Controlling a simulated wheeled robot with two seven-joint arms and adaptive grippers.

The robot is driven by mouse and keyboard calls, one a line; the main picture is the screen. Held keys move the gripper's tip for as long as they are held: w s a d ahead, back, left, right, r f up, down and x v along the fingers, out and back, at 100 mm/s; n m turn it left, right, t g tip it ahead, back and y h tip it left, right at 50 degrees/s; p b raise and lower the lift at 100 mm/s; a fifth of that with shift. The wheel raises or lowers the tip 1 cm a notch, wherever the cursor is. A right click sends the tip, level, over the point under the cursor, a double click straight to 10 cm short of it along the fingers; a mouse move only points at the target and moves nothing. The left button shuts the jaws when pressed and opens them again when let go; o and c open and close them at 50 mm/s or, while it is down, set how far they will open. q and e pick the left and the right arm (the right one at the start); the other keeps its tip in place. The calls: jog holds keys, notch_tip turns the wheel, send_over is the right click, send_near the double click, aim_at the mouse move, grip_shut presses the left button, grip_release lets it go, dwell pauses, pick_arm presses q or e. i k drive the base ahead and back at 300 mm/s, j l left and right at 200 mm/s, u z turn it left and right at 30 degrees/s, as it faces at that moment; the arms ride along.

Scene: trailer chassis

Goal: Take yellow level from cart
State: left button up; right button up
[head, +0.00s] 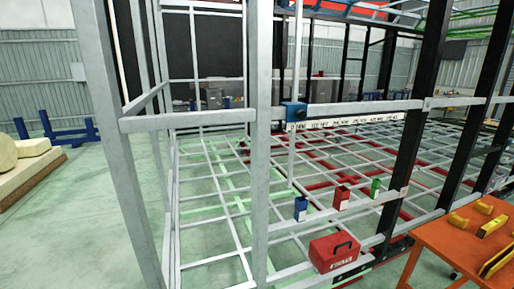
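An orange cart (450,248) stands at the lower right, cut off by the picture's right and bottom edges. Several yellow items lie on its top. A long yellow bar (496,262) at the right edge looks like a level and is partly cut off. Another yellow bar with a dark spot (492,226) lies behind it and may also be a level. Two smaller yellow pieces, one at the back (484,208) and one at the left (458,220), are too small to identify. Neither of my grippers is in view.
A grey metal frame post (258,150) and crossbar (188,121) stand close in front. A red toolbox (334,251) sits on a low frame beam left of the cart. Black posts (410,125) rise behind the cart. Open floor (90,230) lies at the left.

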aim_at(486, 230)
jog(key=z, duration=1.85)
jog(key=i+l+u, duration=0.25)
jog(key=i+l, duration=0.35)
jog(key=i, duration=0.2)
jog(key=i+l+u, duration=0.3)
jog(key=i+l, duration=0.4)
